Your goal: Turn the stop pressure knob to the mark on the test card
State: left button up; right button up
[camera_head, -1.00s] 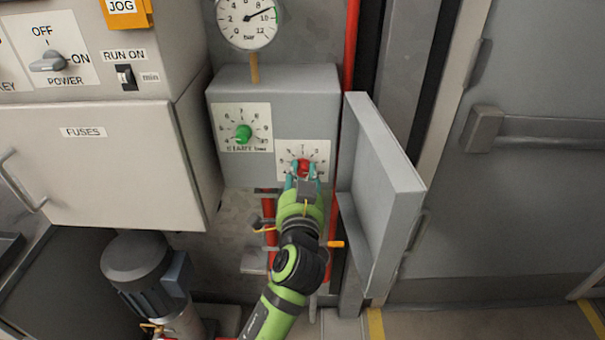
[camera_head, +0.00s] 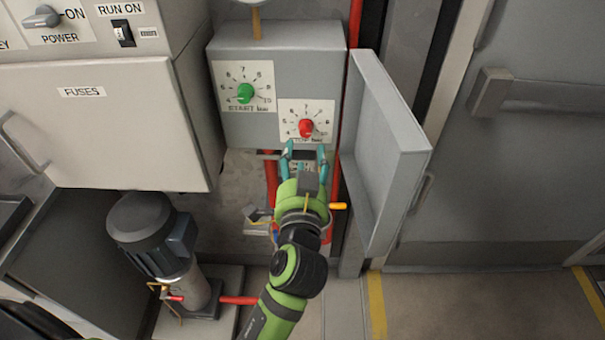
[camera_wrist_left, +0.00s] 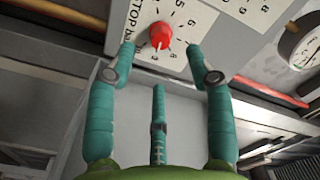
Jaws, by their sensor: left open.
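The red stop pressure knob (camera_head: 306,127) sits on a white dial plate (camera_head: 288,111) on the front of the grey switch box. It also shows in the left wrist view (camera_wrist_left: 161,36), beyond my fingertips, with the plate's numbers around it. My left gripper (camera_head: 305,150) is open and empty just below the knob, apart from it. In the left wrist view the teal fingers (camera_wrist_left: 160,60) are spread wide. The green start knob (camera_head: 245,93) is on the upper left plate. I do not see the test card. My right gripper is not in view.
An open grey box door (camera_head: 385,160) stands close to the right of my left arm. Red pipes (camera_head: 271,180) run below the switch box. A fuse cabinet (camera_head: 95,135) and a pump motor (camera_head: 150,235) are at the left.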

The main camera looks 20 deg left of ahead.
pick_arm(q)
jog(key=v, duration=0.5)
dwell(0.4)
jog(key=d+f+m+g+h, duration=0.2)
jog(key=d+f, duration=0.1)
jog(key=f, duration=0.8)
jog(key=d+f+m+g+h, duration=0.1)
jog(key=d+f+g+h, duration=0.15)
jog(key=f, duration=0.75)
jog(key=s+f+g+h, duration=0.1)
jog(key=s+f+g, duration=0.15)
jog(key=f, duration=0.65)
jog(key=s+f+g, duration=0.1)
jog(key=s+f, duration=0.2)
jog(key=f, duration=0.6)
jog(key=s+a+f+n+g, duration=0.2)
jog(key=s+a+f+g, duration=0.3)
jog(key=s+f, duration=0.85)
jog(key=s+a+f+n+g, duration=0.1)
jog(key=s+a+f, duration=0.3)
jog(key=s, duration=0.4)
jog(key=s+a+f+n+g, duration=0.2)
jog(key=s+a+f, duration=0.2)
jog(key=s, duration=0.5)
jog(key=shift+s+a+f, duration=0.25)
jog(key=shift+s+a, duration=0.1)
jog(key=shift+a, duration=0.55)
